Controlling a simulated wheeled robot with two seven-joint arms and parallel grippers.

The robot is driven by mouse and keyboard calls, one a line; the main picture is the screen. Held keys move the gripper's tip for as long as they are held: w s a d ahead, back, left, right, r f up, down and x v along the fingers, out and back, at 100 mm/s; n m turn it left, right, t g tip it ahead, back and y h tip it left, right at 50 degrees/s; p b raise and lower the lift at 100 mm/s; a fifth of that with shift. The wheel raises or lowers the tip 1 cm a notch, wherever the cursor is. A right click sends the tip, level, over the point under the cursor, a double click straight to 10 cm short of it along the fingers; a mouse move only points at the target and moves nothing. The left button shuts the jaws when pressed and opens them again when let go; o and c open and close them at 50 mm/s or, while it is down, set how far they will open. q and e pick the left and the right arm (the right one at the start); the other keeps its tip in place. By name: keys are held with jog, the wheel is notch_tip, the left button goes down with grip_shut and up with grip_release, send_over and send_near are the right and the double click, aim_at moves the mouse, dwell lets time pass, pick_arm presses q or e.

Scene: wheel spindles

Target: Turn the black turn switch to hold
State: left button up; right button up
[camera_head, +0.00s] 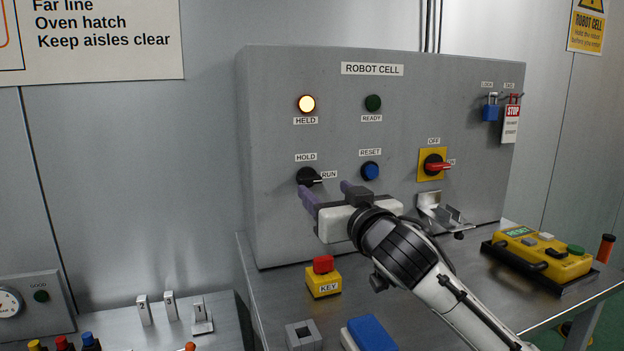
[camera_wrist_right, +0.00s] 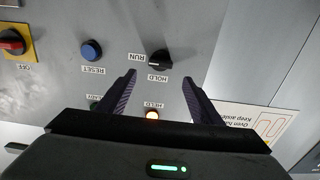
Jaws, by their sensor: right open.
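My right gripper (camera_head: 326,190) is open and empty, just in front of and below the switch. In the right wrist view its fingertips (camera_wrist_right: 159,77) are spread to either side of the switch, apparently not touching it. My left gripper is not in view.
The HELD lamp (camera_head: 306,103) is lit; the READY lamp (camera_head: 373,102) is dark. The blue RESET button (camera_head: 370,171) and red OFF switch (camera_head: 436,165) are right of the switch. A yellow KEY box (camera_head: 323,280) and a yellow pendant (camera_head: 540,252) sit on the bench below.

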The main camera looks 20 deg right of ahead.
aim_at(311, 180)
jog(key=w, duration=0.7)
jog(key=shift+w+a+p, duration=0.15)
jog(key=shift+w+p, duration=0.1)
jog(key=shift+p, duration=0.1)
jog(key=c, duration=1.1)
